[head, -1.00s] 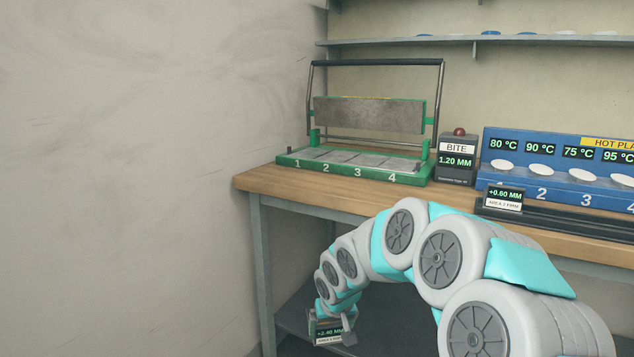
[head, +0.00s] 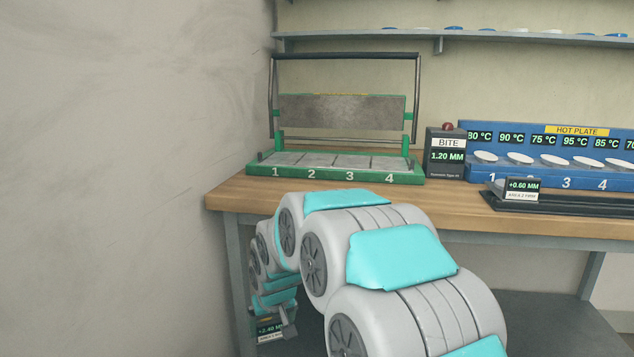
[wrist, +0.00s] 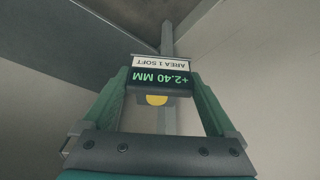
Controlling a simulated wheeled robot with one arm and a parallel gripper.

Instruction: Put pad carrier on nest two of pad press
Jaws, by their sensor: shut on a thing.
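The pad press (head: 335,171) is a green frame with grey nests numbered 1 to 4 on the workbench. Its upper plate and handle are raised. Nest two (head: 318,160) is bare. My gripper (head: 283,318) hangs low at the left, below the bench top and near the bench's left leg. It is shut on the pad carrier (head: 270,329), whose display reads +2.40 MM with the label AREA 1 SOFT. In the wrist view the pad carrier (wrist: 160,80) sits between the two green fingers, its text upside down, with a yellow disc at its edge.
The workbench (head: 330,203) has clear wood in front of the press. The BITE 1.20 MM box (head: 446,153) stands right of it. Further right are the blue hot plate (head: 590,165) and a +0.60 MM carrier (head: 522,189) on a dark rail. A wall (head: 120,180) closes the left side.

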